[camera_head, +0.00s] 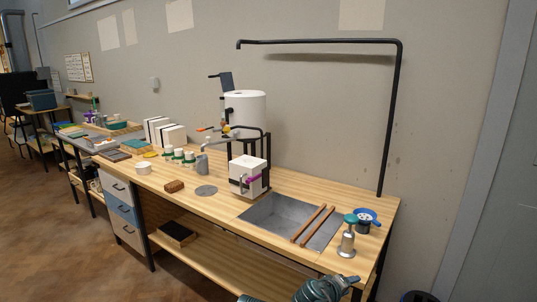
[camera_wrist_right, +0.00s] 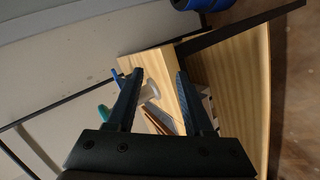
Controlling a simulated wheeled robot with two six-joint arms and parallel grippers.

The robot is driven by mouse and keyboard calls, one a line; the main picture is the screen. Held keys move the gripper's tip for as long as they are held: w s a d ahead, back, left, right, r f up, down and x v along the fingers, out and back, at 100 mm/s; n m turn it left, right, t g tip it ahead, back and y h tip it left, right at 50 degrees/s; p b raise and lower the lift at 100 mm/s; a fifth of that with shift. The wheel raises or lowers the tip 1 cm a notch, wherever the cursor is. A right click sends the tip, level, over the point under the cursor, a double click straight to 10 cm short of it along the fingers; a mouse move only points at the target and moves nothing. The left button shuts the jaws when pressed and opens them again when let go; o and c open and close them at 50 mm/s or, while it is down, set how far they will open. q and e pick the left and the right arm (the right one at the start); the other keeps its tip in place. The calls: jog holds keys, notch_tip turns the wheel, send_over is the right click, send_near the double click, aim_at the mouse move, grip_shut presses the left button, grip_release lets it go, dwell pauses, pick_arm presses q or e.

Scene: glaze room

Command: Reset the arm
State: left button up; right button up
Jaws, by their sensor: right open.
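My right arm comes in at the bottom edge of the head view, and my right gripper (camera_head: 348,281) shows small and dark just in front of the workbench's (camera_head: 190,205) right end. In the right wrist view the right gripper (camera_wrist_right: 155,80) has its two dark fingers apart, with nothing held between them. Bench items, including a pale round-ended object (camera_wrist_right: 150,91) and brown sticks (camera_wrist_right: 157,120), show beyond and between the fingers. My left gripper is not in view.
A sink with two brown rods (camera_head: 313,224) across it, a metal bottle with a green top (camera_head: 347,238) and a blue strainer-like item (camera_head: 367,216) are nearest. A black pipe frame (camera_head: 392,120) rises behind. A white block (camera_head: 247,176) stands left of the sink. Open floor lies left.

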pick_arm(q)
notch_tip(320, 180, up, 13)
jog(key=p, duration=1.1)
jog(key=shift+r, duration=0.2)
pick_arm(e)
jog(key=s+a+r+m+g+y, duration=0.1)
jog(key=s+a+g+y, duration=0.6)
jog(key=s+a, duration=1)
jog(key=shift+s+r+g+y, duration=0.2)
jog(key=shift+r+g+y, duration=0.1)
jog(key=shift+r+g, duration=0.45)
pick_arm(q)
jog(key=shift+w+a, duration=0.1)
pick_arm(e)
jog(key=shift+a, duration=0.15)
